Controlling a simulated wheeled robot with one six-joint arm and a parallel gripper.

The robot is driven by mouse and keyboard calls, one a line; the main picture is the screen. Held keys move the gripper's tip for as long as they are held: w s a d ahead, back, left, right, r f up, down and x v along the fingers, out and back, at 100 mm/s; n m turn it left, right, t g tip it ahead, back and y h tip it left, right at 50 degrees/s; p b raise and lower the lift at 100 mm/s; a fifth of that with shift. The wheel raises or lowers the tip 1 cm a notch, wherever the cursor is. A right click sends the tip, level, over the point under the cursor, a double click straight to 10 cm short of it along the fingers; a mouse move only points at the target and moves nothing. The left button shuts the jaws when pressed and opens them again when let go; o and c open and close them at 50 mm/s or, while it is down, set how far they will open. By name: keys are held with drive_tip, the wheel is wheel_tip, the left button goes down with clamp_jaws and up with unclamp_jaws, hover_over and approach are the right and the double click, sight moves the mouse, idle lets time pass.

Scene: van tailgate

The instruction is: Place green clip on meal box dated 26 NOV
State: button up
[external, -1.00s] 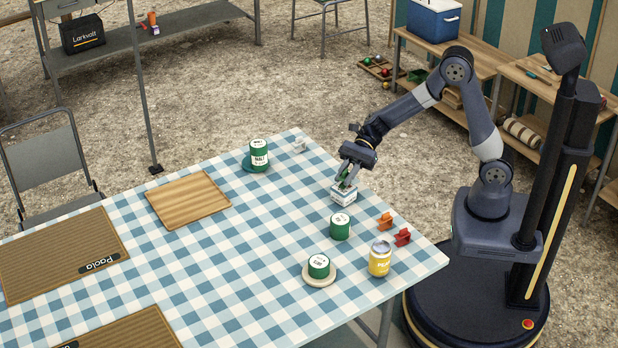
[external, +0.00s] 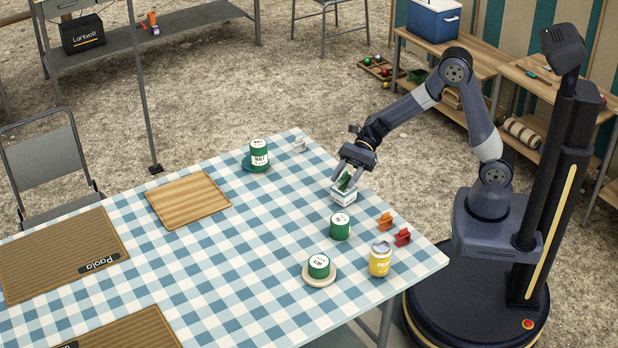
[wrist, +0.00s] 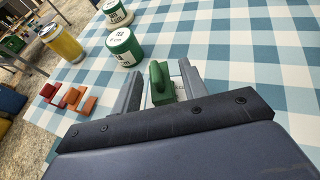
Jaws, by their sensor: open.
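The green clip (external: 346,182) sits on top of a small white-and-blue box (external: 343,197) near the table's right edge. In the wrist view the green clip (wrist: 159,84) stands upright between my two fingers. My gripper (external: 347,175) is open just above the box, with a finger on each side of the clip. In the wrist view my gripper (wrist: 160,88) shows gaps beside the clip. Any date on the box is too small to read, and the box is mostly hidden in the wrist view.
A green canister (external: 340,227), an orange clip (external: 385,220), a red clip (external: 403,237) and a yellow can (external: 380,260) stand near the box. Another canister stands on a cream saucer (external: 319,280). A white clip (external: 299,146) lies at the far corner.

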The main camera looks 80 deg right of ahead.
drive_tip(key=p+v, duration=0.1)
drive_tip(key=v, duration=1.1)
drive_tip(key=shift+o, duration=0.3)
